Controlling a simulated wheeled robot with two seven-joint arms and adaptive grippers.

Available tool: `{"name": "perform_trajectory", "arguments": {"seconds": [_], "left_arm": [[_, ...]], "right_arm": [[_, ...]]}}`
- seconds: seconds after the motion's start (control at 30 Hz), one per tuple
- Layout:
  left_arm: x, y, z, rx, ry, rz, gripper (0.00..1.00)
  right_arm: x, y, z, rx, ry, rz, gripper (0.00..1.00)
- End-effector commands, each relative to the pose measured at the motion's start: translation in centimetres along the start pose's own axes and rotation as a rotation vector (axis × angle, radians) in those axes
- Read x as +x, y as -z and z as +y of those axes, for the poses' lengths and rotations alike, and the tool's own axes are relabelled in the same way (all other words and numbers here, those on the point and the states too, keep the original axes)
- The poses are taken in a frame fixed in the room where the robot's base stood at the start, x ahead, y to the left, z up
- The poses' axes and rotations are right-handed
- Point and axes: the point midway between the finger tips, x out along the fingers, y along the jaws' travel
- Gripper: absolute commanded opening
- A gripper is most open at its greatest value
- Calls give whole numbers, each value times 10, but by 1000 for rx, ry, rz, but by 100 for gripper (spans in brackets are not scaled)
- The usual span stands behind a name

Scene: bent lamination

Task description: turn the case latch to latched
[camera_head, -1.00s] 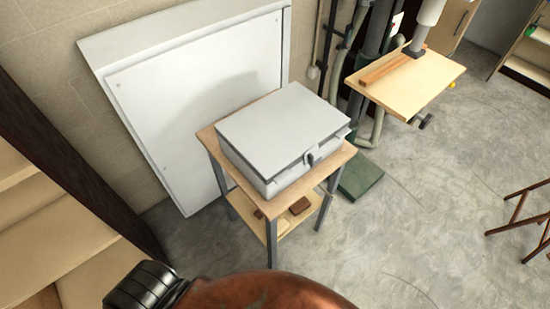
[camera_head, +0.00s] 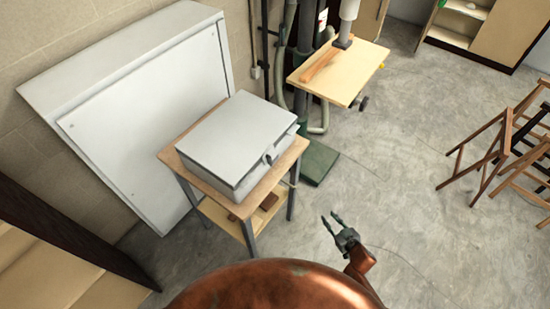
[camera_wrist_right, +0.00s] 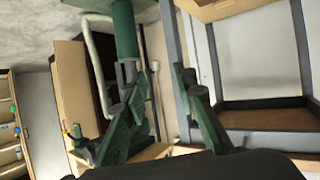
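A light grey case (camera_head: 238,143) sits shut-lidded on a small wooden-topped table (camera_head: 180,160). Its dark latch (camera_head: 268,158) is on the front face, near the right end; its exact turn is too small to tell. My right gripper (camera_head: 331,221) is to the right of and nearer than the table, apart from the case, with its two fingers spread and nothing between them. In the right wrist view the green fingers (camera_wrist_right: 158,88) stand apart and empty; the case's latch does not show there. My left gripper is not in view.
A large grey panel (camera_head: 150,120) leans on the wall behind the table. A drill press with a wooden board (camera_head: 345,75) stands behind right, with a green base (camera_head: 318,162). Wooden folding stands (camera_head: 500,150) are at right. The floor between is clear.

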Motion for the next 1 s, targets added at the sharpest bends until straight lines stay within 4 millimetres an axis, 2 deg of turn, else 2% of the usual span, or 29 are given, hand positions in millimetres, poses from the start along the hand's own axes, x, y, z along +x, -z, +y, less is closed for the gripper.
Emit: {"name": "perform_trajectory", "arguments": {"seconds": [0.03,0.07,0.1,0.2,0.3,0.33,0.43,0.57,1.0], "left_arm": [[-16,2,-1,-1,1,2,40],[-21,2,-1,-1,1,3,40],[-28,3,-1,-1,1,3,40],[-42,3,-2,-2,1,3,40],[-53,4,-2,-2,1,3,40],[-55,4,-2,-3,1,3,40],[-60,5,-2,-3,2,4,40],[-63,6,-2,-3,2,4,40],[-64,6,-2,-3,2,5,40]], "right_arm": [[1,73,-6,-35,51,96,26],[1,108,-13,-50,84,146,26],[-1,151,-24,-73,130,207,26],[-16,244,-56,-123,249,336,26],[-36,310,-88,-168,357,423,26],[-42,325,-96,-179,384,443,26],[-58,358,-117,-209,453,485,26],[-64,375,-132,-223,494,506,26],[-17,400,-162,-222,493,507,26]]}}
